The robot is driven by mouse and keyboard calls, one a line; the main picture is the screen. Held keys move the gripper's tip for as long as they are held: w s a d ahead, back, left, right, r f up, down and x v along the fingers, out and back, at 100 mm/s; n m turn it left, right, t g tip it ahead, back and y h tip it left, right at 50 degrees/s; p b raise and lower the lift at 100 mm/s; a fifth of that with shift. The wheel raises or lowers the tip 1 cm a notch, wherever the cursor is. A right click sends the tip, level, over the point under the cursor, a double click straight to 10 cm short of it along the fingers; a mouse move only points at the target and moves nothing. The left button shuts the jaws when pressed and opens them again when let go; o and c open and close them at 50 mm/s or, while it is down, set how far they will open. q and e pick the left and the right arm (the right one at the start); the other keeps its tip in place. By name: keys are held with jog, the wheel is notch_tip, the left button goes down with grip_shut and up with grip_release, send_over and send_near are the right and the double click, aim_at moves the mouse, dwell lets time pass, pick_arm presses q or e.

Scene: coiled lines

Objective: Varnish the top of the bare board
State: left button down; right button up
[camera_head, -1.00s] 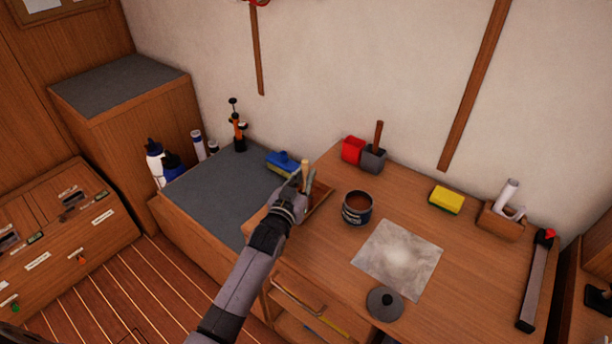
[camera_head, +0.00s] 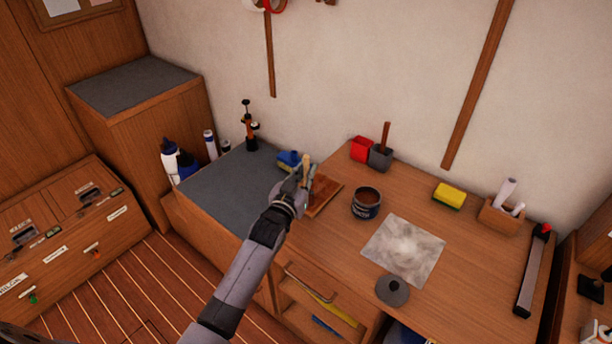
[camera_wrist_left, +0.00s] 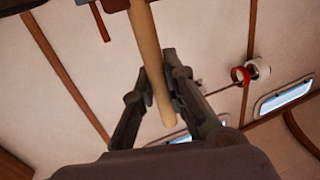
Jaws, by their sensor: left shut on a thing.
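My left gripper (camera_head: 303,182) is shut on a pale wooden handle (camera_head: 306,162), which stands roughly upright. In the left wrist view the handle (camera_wrist_left: 150,60) runs between the fingers (camera_wrist_left: 160,82); a dark part at its far end is cut off by the top edge. The working end is hidden in the head view. A reddish-brown board (camera_head: 325,194) lies on the wooden bench just right of the gripper, partly covered by it. I cannot tell whether the tool touches it. An open tin (camera_head: 366,204) with brown contents stands right of the board. My right gripper is not in view.
A grey-white sheet (camera_head: 402,250) and a dark round knobbed disc (camera_head: 392,290) lie in front of the tin. Red and grey holders (camera_head: 372,153), a yellow sponge (camera_head: 449,195) and a wooden box (camera_head: 503,214) stand behind. A blue-and-yellow item (camera_head: 290,160) is behind the gripper.

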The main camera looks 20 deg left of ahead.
aim_at(305, 162)
pick_arm(q)
notch_tip(305, 162, up, 3)
jog(key=shift+s+a+p, duration=0.1)
jog(key=shift+s+p, duration=0.05)
jog(key=shift+p, duration=0.65)
jog(key=shift+r+p, duration=0.35)
jog(key=shift+r, duration=0.15)
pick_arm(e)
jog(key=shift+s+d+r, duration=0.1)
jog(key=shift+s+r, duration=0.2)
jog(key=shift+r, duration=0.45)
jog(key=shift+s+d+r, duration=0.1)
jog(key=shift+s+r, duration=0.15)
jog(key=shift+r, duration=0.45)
